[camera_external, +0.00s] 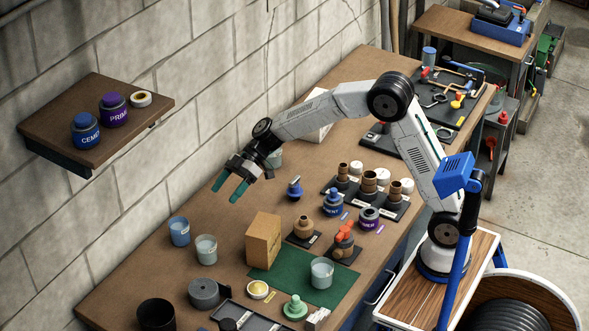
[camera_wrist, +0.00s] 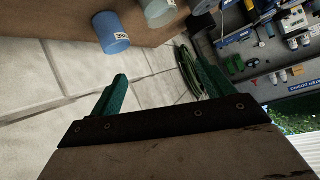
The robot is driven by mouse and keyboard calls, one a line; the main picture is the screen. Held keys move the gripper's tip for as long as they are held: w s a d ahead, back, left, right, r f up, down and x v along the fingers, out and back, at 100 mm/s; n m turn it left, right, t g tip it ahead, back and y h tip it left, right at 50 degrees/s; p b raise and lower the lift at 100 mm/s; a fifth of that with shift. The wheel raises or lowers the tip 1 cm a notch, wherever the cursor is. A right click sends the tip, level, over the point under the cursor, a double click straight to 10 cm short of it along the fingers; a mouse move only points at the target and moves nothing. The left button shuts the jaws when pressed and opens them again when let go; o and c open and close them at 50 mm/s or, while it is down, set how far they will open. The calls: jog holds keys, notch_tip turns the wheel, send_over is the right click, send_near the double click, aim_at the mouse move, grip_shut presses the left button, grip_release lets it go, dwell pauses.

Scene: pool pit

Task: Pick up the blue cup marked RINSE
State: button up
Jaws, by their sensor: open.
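A blue cup (camera_external: 179,231) with a small white label stands upright on the workbench (camera_external: 150,263), near the wall at the left. I cannot read the label clearly. In the wrist view a blue cup (camera_wrist: 112,34) with a white label shows at the upper left, beyond the fingers. My gripper (camera_external: 228,189) has green fingers spread apart with nothing between them. It hangs above the bench, up and to the right of the cup, and apart from it. The fingers also show in the wrist view (camera_wrist: 161,72).
A clear cup (camera_external: 206,250) stands close to the blue cup's right. A cardboard box (camera_external: 263,240) stands on a green mat (camera_external: 340,285). A dark container (camera_external: 156,315) and a grey round part (camera_external: 204,293) are in front. A wall shelf (camera_external: 60,128) holds two jars.

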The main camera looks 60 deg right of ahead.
jog(key=n+t+y, duration=0.1)
jog(key=t, duration=0.1)
send_near(186, 220)
jog(key=x, duration=0.5)
jog(key=shift+w+f, duration=0.25)
jog(key=shift+f, duration=0.1)
jog(key=shift+x, duration=1.25)
jog(key=x, duration=0.5)
jog(key=shift+s+a+f, duration=0.1)
jog(key=shift+a, duration=0.2)
jog(key=c, duration=1.2)
